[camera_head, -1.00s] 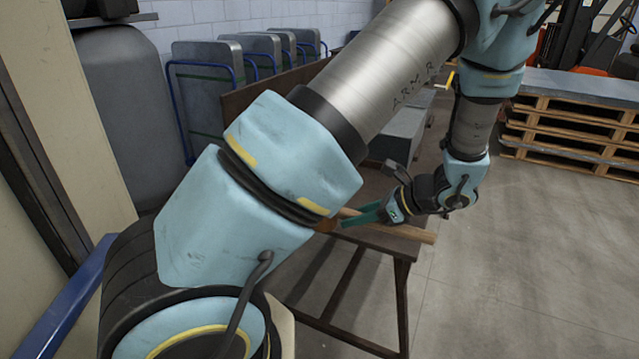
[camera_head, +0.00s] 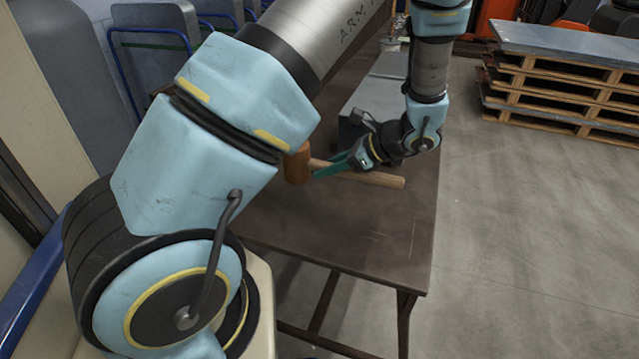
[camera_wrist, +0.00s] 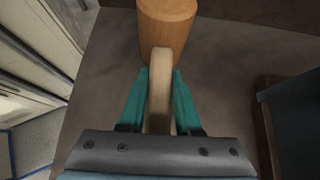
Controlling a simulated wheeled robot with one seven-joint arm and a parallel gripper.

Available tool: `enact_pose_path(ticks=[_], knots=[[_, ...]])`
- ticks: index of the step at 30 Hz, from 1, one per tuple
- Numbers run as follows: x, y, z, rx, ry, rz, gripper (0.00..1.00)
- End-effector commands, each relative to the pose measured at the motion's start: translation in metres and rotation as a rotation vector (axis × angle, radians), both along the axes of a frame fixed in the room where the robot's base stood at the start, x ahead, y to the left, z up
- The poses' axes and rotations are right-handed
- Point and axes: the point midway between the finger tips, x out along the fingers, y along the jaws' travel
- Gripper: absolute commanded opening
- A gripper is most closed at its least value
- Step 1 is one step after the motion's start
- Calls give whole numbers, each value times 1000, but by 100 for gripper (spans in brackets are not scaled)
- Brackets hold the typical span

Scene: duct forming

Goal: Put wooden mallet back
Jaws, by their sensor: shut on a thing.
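The wooden mallet has an orange-brown head (camera_head: 297,165) and a pale handle (camera_head: 380,180) that extends to the right over the dark table (camera_head: 350,225). My gripper (camera_head: 325,172), with teal fingers, is shut on the handle near the head. In the wrist view the gripper (camera_wrist: 160,90) holds the handle (camera_wrist: 159,75) between its fingers, with the mallet head (camera_wrist: 167,22) just beyond the fingertips. The mallet is over the tabletop; I cannot tell whether it touches it. My own arm partly covers the left of the table.
A grey metal piece (camera_head: 390,95) lies on the far part of the table. Carts with blue frames (camera_head: 150,50) stand behind at left. Stacked pallets (camera_head: 560,95) with grey sheet stand at right. The near right part of the table is bare, and floor at right is clear.

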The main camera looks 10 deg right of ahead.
Motion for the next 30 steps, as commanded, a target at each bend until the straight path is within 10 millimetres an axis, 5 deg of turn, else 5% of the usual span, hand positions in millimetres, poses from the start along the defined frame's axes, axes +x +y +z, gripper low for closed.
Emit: enact_pose_path(ticks=[15, 23, 24, 30], knots=[[1, 0, -54, 2, -1, 0, 0], [0, 0, -61, -2, 0, 1, 0], [0, 0, -61, -4, 1, 1, 32], [0, 0, -61, -3, 0, 0, 54]])
